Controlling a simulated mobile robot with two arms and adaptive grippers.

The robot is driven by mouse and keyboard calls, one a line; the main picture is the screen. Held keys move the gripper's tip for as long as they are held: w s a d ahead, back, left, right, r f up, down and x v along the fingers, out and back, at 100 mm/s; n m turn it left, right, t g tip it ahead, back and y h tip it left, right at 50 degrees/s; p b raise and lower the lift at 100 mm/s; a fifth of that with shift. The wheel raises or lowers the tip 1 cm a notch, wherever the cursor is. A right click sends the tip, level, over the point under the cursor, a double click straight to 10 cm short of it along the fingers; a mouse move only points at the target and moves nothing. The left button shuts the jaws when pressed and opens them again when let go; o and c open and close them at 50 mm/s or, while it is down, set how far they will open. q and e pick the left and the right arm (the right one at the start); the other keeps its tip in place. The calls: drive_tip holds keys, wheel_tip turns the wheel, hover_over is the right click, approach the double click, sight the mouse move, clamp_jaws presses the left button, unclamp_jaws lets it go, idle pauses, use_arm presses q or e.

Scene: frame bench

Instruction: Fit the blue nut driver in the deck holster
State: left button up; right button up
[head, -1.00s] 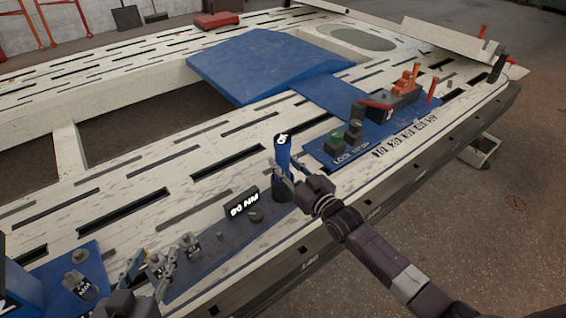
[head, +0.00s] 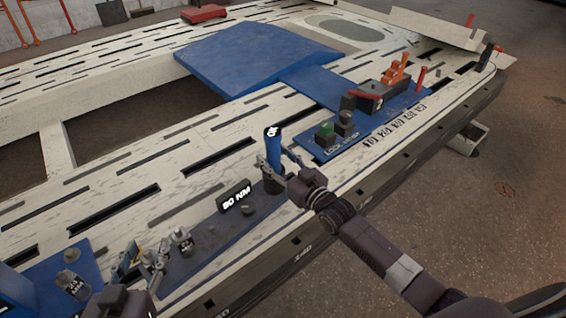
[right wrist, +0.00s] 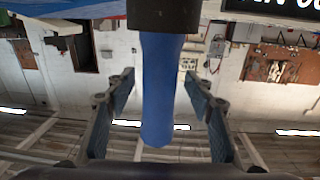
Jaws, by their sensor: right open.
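The blue nut driver (head: 273,152) stands upright with its lower end in the black deck holster (head: 273,184), beside the 90 NM sign. My right gripper (head: 277,161) is around the blue handle with its fingers apart. In the right wrist view, the handle (right wrist: 159,90) runs between the two open fingers, with a gap on each side, and enters the dark holster (right wrist: 164,14) at the top of the picture. My left gripper (head: 143,264) is low at the left, near small metal fittings, and its fingers look spread. The driver's tip is hidden in the holster.
The 90 NM sign (head: 234,197) stands close left of the holster. A blue panel with green and black knobs (head: 325,133) and an orange-handled clamp (head: 396,70) lies to the right. Metal fittings (head: 182,241) stand near my left gripper.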

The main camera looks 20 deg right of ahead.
drive_tip(key=v, duration=1.1)
drive_tip(key=shift+s+r, duration=0.2)
drive_tip(key=shift+s, duration=0.05)
drive_tip(key=shift+d, duration=0.1)
